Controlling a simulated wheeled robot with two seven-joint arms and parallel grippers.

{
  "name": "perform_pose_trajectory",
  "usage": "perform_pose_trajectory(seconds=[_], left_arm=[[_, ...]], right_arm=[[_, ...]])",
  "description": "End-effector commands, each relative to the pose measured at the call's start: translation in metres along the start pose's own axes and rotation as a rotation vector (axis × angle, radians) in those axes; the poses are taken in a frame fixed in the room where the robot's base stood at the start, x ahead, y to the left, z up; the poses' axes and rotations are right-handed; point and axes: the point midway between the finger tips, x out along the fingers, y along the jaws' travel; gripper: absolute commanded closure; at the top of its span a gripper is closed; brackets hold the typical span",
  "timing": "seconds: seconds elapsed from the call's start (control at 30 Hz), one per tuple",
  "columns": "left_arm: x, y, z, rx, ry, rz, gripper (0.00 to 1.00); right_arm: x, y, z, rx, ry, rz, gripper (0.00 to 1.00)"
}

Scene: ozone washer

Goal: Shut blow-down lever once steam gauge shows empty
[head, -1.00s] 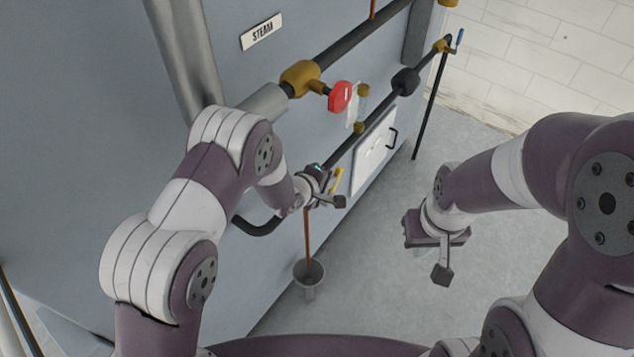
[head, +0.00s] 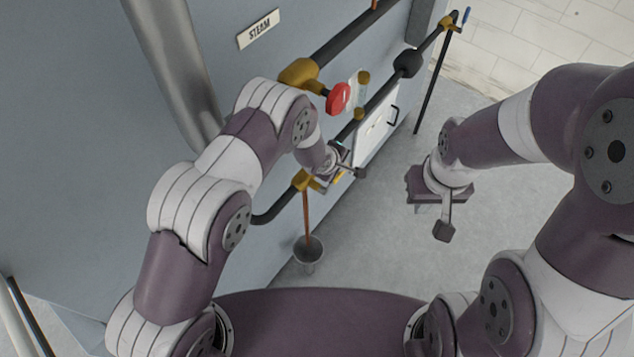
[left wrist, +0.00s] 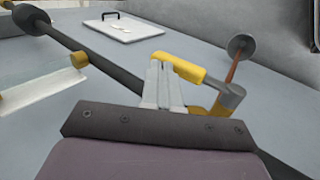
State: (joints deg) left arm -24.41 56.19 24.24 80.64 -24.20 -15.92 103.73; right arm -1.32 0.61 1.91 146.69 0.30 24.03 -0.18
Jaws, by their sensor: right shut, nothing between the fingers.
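The yellow blow-down lever (left wrist: 186,69) is at the fingertips of my left gripper (left wrist: 163,84) in the left wrist view. The fingers are close together against the lever, and I see no clear grip around it. In the head view, my left gripper (head: 350,172) is just right of the brass blow-down valve (head: 303,181), hiding most of the lever. The steam gauge glass (head: 358,91) stands upright between brass fittings beyond the red knob; its level is too small to read. My right gripper (head: 440,208) is shut and empty, over the floor to the right.
A copper drain pipe (head: 306,213) runs down from the valve to a grey funnel cup (head: 308,250). A red knob (head: 339,98) and dark pipes stick out from the grey washer wall. A white hatch (head: 376,130) has a black handle. Floor to the right is open.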

Motion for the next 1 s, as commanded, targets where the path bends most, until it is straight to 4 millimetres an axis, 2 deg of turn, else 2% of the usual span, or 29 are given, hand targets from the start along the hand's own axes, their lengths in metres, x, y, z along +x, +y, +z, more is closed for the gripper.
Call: perform_pose_trajectory(seconds=[0.47, 0.9, 1.0], left_arm=[[0.0089, -0.0033, 0.0001, 0.0, 0.0, 0.0, 1.0], [0.009, -0.0043, 0.0004, 0.0, -0.001, -0.001, 1.0], [0.0032, -0.0037, 0.0002, 0.0, -0.001, 0.0, 1.0]], right_arm=[[0.0037, 0.0, 0.0004, 0.0, 0.0, 0.0, 1.0], [0.0041, 0.0, 0.0004, 0.0, 0.0, 0.0, 1.0], [0.0055, 0.0, 0.0006, 0.0, 0.0, 0.0, 1.0]])
